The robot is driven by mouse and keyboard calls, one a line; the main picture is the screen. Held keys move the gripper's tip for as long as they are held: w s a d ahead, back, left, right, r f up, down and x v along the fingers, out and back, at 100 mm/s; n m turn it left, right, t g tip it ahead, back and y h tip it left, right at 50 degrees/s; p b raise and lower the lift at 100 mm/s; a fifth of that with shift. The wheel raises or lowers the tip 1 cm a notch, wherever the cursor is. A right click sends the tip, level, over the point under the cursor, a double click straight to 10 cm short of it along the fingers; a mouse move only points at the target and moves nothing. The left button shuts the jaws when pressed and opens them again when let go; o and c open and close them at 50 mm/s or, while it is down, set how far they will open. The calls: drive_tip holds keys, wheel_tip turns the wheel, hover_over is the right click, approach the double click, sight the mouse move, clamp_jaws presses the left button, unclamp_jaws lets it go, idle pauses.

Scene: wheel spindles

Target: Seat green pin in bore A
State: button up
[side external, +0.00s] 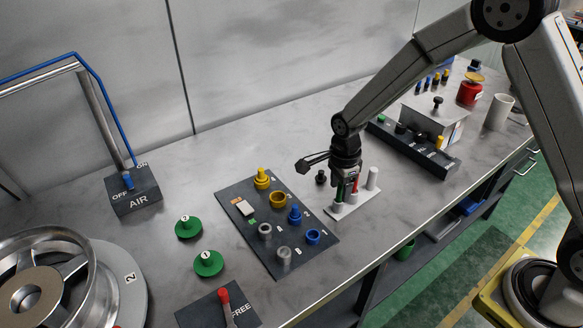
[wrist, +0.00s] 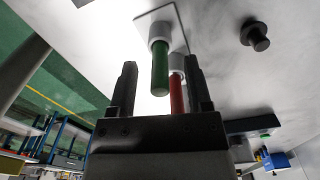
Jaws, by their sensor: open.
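My gripper (wrist: 160,82) is open and points down over the holder. The red pin (wrist: 177,93) stands just behind the green one. In the side view my gripper (side external: 345,192) hides most of the green pin, and the red pin (side external: 355,186) shows beside it. The dark bore plate (side external: 258,262) carries grey collars (side external: 265,231), blue ones and yellow ones. Its small letters are hard to read, so I cannot tell which is bore A.
A black knob (side external: 320,177) stands behind the holder. Green discs (side external: 208,263), an AIR switch box (side external: 135,190) and a wheel (side external: 45,285) are to the left. The table between plate and holder is clear.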

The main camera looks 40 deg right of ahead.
drive_tip(key=shift+f, duration=1)
clamp_jaws()
